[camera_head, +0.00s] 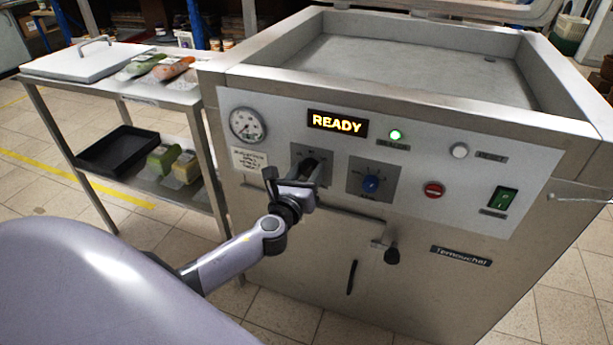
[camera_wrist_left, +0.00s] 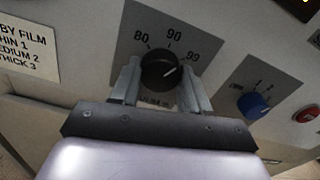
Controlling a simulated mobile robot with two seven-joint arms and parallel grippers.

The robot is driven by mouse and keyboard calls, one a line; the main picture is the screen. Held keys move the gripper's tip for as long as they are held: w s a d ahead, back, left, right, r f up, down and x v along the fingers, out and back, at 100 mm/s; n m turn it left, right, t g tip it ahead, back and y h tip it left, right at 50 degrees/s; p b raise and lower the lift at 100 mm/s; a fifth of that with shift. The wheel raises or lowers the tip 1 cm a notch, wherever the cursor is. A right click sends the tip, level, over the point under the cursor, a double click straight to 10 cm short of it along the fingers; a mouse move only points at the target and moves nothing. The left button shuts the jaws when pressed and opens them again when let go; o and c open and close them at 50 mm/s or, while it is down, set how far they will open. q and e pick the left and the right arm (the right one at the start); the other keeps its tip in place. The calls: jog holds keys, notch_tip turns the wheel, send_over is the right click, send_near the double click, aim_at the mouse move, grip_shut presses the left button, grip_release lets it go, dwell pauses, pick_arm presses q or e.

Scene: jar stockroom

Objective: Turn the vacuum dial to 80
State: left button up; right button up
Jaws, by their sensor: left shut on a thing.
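The vacuum dial is a black round knob (camera_wrist_left: 158,70) on a grey plate marked 80, 90 and 99. In the left wrist view its white pointer line points right and slightly up, toward the 99 mark. My left gripper (camera_wrist_left: 165,82) is shut on the knob, with one finger on each side of it. In the head view my left gripper (camera_head: 306,178) covers much of the dial plate (camera_head: 327,158). The lower label under the knob is partly hidden by the fingers. My right gripper is in neither view.
The steel machine's panel has a READY display (camera_head: 337,123), a gauge (camera_head: 247,125), a lit green lamp (camera_head: 396,135), a blue knob (camera_head: 371,184) close right of the dial, a red button (camera_head: 433,190) and a green switch (camera_head: 498,199). A steel side table (camera_head: 120,88) stands left.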

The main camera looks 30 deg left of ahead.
pick_arm(q)
jog(key=n+b, duration=0.1)
jog(key=n, duration=0.3)
jog(key=shift+f+n, duration=0.1)
jog(key=shift+n, duration=0.2)
jog(key=n+b, duration=0.1)
jog(key=n, duration=0.2)
jog(key=shift+n, duration=0.4)
jog(key=n+b, duration=0.1)
jog(key=n, duration=0.2)
jog(key=shift+d+n, duration=0.1)
jog(key=shift+n, duration=2.1)
jog(key=o, duration=1.1)
jog(key=shift+r, duration=0.2)
jog(key=shift+c, duration=0.2)
jog(key=shift+s, duration=0.1)
jog(key=v, duration=0.7)
